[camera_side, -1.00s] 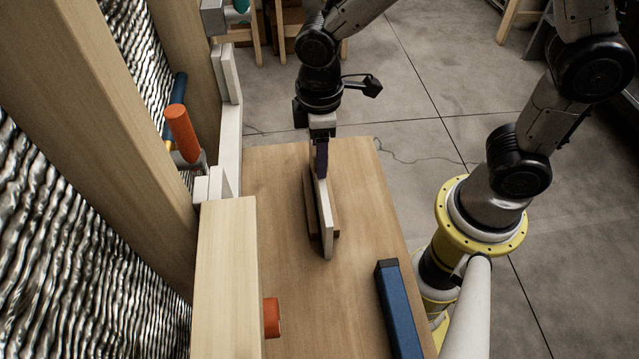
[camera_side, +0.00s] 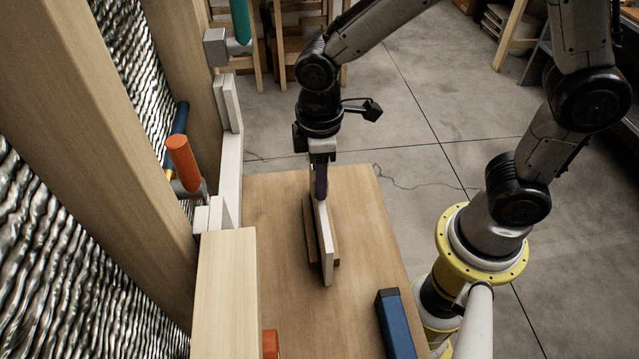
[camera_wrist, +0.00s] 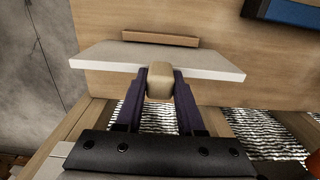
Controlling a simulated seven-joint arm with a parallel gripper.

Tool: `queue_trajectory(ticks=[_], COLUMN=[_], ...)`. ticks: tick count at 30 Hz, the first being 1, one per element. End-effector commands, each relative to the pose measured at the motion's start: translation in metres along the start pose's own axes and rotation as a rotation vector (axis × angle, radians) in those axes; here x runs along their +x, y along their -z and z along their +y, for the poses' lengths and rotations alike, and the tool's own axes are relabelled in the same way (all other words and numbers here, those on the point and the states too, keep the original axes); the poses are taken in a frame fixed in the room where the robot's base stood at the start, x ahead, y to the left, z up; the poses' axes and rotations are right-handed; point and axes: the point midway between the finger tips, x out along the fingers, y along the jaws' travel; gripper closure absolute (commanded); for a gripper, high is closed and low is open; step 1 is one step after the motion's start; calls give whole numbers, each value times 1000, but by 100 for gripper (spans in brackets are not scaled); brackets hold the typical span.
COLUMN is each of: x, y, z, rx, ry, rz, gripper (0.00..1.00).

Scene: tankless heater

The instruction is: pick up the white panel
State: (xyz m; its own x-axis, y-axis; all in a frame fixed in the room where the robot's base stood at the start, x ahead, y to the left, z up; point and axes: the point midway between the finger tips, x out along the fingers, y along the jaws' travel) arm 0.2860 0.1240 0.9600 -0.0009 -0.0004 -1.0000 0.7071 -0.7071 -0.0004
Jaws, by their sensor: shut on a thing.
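The white panel (camera_side: 325,243) is a thin flat board standing on edge in the side view, above or beside a brown wooden block (camera_side: 309,232) on the wooden table. My gripper (camera_side: 320,185) points down and is shut on the panel's upper far part. In the wrist view, the white panel (camera_wrist: 200,62) lies across the fingertips, and a rounded tan piece (camera_wrist: 159,82) on it sits between the two dark fingers of my gripper (camera_wrist: 160,88). The wooden block (camera_wrist: 160,38) shows behind the panel. The side view does not clearly show the gap under the panel.
A blue bar (camera_side: 394,325) lies at the table's right front. Wooden studs (camera_side: 225,290), a white frame (camera_side: 229,165) and an orange-handled valve (camera_side: 184,160) line the left.

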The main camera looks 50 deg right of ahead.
Motion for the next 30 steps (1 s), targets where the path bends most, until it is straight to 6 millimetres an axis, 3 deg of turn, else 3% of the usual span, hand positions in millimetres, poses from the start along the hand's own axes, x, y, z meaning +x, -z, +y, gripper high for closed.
queue_trajectory(ticks=[5,14,20,30], x=[-20,-52,-84,-110], y=[1,-24,-51,-110], z=[0,-9,-20,-44], rx=[0,0,0,0], ry=[-3,-3,-3,-2], rz=[7,8,8,6], gripper=[100,100,100,100])
